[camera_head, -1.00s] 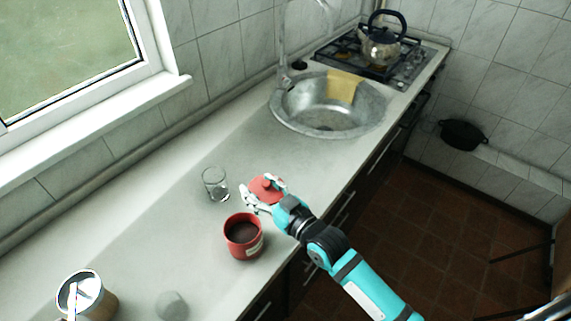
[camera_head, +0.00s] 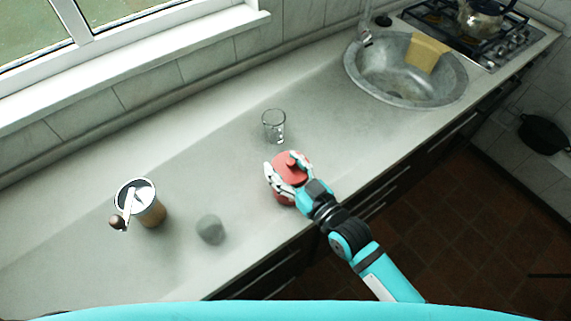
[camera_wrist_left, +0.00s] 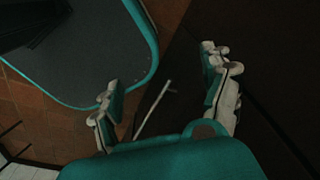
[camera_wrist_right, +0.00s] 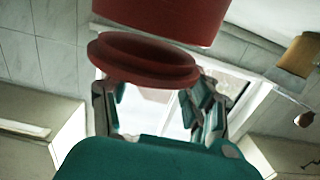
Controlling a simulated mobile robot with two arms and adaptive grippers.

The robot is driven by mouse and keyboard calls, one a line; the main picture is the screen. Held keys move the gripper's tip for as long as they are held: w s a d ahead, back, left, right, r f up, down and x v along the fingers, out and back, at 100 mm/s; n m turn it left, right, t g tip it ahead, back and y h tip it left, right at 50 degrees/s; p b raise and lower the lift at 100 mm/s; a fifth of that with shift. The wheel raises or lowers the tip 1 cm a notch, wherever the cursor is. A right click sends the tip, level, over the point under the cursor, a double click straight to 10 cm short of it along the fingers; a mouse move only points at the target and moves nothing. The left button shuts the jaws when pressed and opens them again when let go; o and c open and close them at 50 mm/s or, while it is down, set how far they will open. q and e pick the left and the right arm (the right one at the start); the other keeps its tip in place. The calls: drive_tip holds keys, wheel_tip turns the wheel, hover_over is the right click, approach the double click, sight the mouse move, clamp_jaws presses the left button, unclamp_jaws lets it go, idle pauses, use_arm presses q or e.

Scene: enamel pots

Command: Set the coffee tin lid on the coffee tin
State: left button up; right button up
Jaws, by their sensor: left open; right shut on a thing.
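My right gripper (camera_head: 284,172) is shut on the red coffee tin lid (camera_head: 293,162) and holds it over the red coffee tin (camera_head: 283,200). The lid and gripper hide most of the tin in the head view. In the right wrist view, which is upside down, the hollow underside of the lid (camera_wrist_right: 140,62) shows between the fingers, close to the tin (camera_wrist_right: 170,14). The lid looks offset from the tin there; I cannot tell whether they touch. My left gripper (camera_wrist_left: 160,72) is open and empty, away from the counter items.
A clear glass (camera_head: 274,126) stands just behind the tin. A coffee grinder (camera_head: 148,206) and a grey lump-like object (camera_head: 210,229) stand to the left. The sink (camera_head: 395,80) with a yellow cloth (camera_head: 427,52) is at the back right. The counter between is clear.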

sight(296, 184)
drive_tip(key=shift+f, duration=0.6)
use_arm(q)
drive_tip(key=shift+f, duration=0.55)
drive_tip(key=shift+r, duration=0.4)
use_arm(e)
drive_tip(key=shift+r, duration=0.1)
use_arm(q)
drive_tip(key=shift+f, duration=0.4)
use_arm(e)
drive_tip(key=shift+f, duration=0.6)
drive_tip(key=o, duration=0.9)
drive_tip(key=shift+p+v, duration=0.9)
drive_tip(key=shift+v, duration=2)
use_arm(q)
drive_tip(key=shift+r+p, duration=0.75)
drive_tip(key=shift+r, duration=1.15)
use_arm(e)
drive_tip(key=shift+v, duration=2.65)
